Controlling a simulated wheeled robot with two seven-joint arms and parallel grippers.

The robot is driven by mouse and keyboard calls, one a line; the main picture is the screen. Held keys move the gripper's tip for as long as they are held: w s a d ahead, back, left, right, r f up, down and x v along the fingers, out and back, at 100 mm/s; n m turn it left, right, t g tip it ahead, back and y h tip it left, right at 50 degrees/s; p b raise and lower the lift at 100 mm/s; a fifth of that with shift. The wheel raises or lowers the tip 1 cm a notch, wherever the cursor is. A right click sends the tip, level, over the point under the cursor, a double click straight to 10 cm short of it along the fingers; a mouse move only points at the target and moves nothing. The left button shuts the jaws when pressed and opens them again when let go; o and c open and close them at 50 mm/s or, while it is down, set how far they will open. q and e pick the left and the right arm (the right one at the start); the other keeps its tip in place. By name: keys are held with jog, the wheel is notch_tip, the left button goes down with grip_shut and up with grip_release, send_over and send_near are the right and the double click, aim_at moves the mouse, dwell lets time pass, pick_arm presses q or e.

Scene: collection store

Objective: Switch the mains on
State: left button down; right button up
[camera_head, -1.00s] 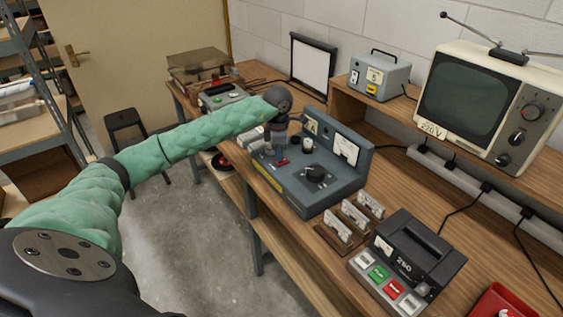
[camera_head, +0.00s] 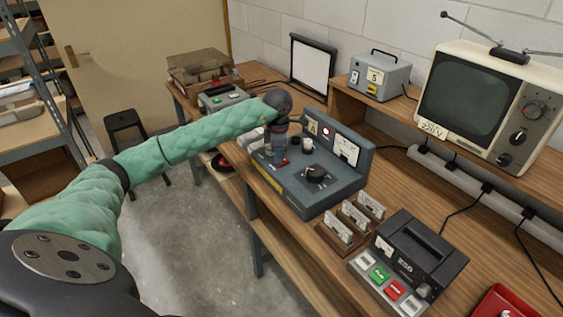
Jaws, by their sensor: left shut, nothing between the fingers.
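A blue-grey bench unit (camera_head: 330,190) with a sloped panel stands on the wooden bench, with a black knob, dials and a yellow label on its front edge. A small red switch (camera_head: 282,162) sits near its left end. A red lamp (camera_head: 326,131) glows on its upright back panel. My left gripper (camera_head: 279,155) points down over the left end of the unit, right at the red switch. It is shut with nothing in it. Its fingers partly hide the switch, and I cannot tell whether they touch it. My right gripper is out of view.
A black device with green and red buttons (camera_head: 405,262) and a rack of small cards (camera_head: 350,226) stand in front. An old television (camera_head: 487,100), a grey meter box (camera_head: 380,77) and a power strip (camera_head: 455,170) are behind. A stool (camera_head: 125,125) stands on the floor.

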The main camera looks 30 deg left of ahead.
pick_arm(q)
notch_tip(320, 180, up, 7)
jog(key=p, duration=0.1)
dwell(0.7)
jog(key=shift+f, duration=0.1)
dwell(0.4)
